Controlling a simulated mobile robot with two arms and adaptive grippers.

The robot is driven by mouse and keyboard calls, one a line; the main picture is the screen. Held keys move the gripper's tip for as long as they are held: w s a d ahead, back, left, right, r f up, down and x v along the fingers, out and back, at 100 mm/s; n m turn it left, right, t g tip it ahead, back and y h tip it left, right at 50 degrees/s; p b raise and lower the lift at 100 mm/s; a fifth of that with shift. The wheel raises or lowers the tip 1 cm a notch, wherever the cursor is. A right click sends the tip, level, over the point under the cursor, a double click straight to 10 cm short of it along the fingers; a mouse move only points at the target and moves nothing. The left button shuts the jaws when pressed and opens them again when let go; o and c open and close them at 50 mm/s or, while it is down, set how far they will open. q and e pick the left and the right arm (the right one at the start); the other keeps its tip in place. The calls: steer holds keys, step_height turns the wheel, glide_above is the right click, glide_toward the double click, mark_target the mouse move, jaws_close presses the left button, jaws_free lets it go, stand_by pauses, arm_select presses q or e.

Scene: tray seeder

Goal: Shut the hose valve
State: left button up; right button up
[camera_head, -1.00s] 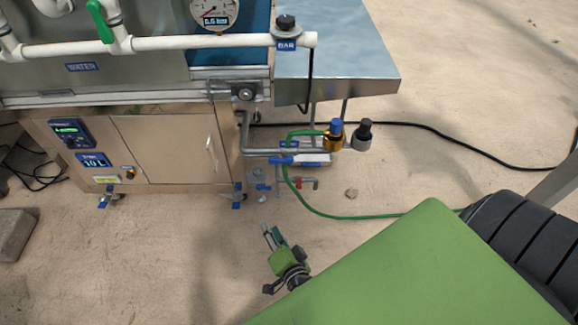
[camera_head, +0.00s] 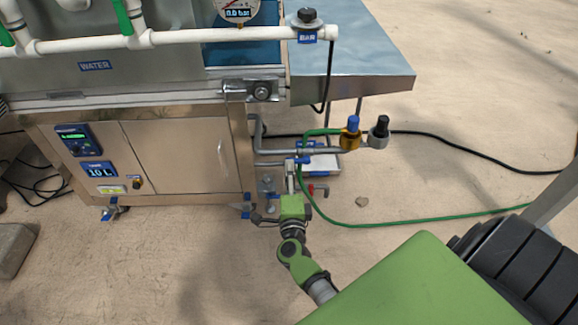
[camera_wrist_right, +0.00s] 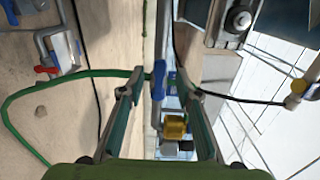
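A valve with a blue lever (camera_head: 299,160) sits on the grey pipe (camera_head: 272,151) at the machine's right side, by the green hose (camera_head: 345,223). In the right wrist view the blue lever (camera_wrist_right: 158,82) appears between the spread fingers of my right gripper (camera_wrist_right: 166,82), with no clear contact. In the head view my right gripper (camera_head: 291,177) is just in front of and below the lever, pointing at it. It is open and empty. My left gripper is not in view.
Brass (camera_head: 349,139) and grey (camera_head: 378,134) fittings with blue and black knobs are at the pipe's right end. The cabinet (camera_head: 170,155) stands left. Open floor lies in front.

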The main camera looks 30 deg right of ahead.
mark_target(298, 161)
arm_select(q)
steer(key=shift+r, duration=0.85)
arm_select(e)
steer(key=shift+x, duration=1.85)
jaws_close()
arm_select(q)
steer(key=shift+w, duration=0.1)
